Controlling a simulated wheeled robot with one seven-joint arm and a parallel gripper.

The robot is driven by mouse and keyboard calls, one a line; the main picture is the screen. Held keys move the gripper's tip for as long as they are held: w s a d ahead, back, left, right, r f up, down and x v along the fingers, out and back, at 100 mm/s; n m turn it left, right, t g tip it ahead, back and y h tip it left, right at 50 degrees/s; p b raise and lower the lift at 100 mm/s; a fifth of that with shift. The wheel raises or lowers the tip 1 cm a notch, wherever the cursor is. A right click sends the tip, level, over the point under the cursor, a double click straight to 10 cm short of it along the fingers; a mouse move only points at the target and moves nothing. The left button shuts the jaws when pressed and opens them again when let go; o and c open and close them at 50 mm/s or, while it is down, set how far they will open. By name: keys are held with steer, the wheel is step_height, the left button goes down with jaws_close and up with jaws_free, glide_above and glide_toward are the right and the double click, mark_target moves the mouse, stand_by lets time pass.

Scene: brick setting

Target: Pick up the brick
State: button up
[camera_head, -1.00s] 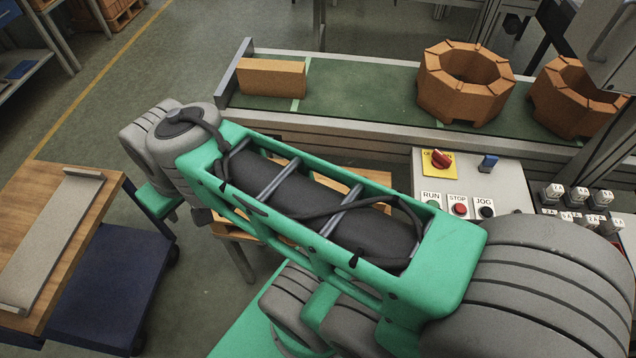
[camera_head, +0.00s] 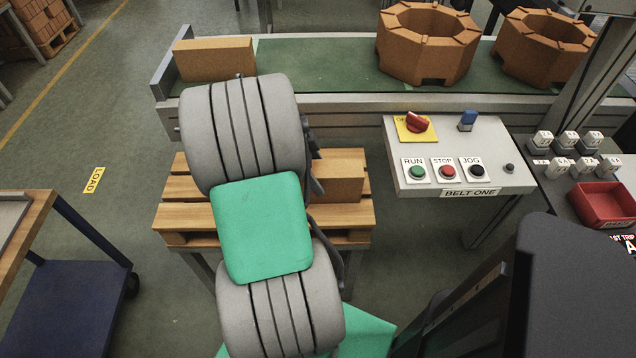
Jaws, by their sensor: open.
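One orange-brown brick (camera_head: 215,60) lies on the left end of the green conveyor belt, by the end plate. Another brick (camera_head: 338,183) rests on the wooden pallet (camera_head: 185,215) below the belt, and its left part is hidden behind my arm. I cannot tell which of the two the task means. My arm's grey joints and green link cross the middle of the picture, in front of the pallet. My gripper does not show, so its place relative to either brick cannot be seen.
A control panel (camera_head: 505,140) with buttons projects before the belt. A red bin (camera_head: 605,205) is at right. A wood-topped blue cart (camera_head: 70,280) stands at left, with open floor between it and the pallet.

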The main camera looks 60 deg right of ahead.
steer(key=shift+x, duration=0.9)
steer(key=shift+w, duration=0.1)
jaws_close()
steer(key=shift+r, duration=0.15)
